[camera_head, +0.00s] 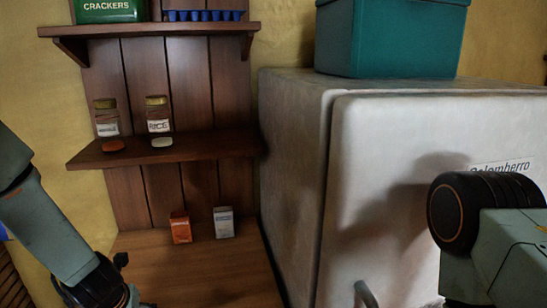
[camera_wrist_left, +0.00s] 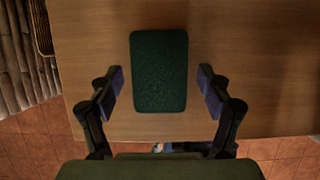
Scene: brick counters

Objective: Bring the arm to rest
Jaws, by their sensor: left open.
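My left arm (camera_head: 45,225) comes in from the left in the head view and reaches down to the bottom edge, where its dark wrist is partly cut off. In the left wrist view my left gripper (camera_wrist_left: 160,80) is open, its two fingers well apart. A dark green rectangular block (camera_wrist_left: 159,72) shows between the fingers, with a gap on each side. It appears to rest on the wooden surface; its height is hard to tell. Part of my right arm (camera_head: 490,225) shows at the right of the head view; its gripper is out of view.
A wooden shelf (camera_head: 190,148) holds two jars, one labelled RICE (camera_head: 158,122). An orange box (camera_head: 180,227) and a white box (camera_head: 223,222) stand on the wooden counter (camera_head: 205,275). A white fridge (camera_head: 290,170) with a teal box (camera_head: 390,38) on top stands at right.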

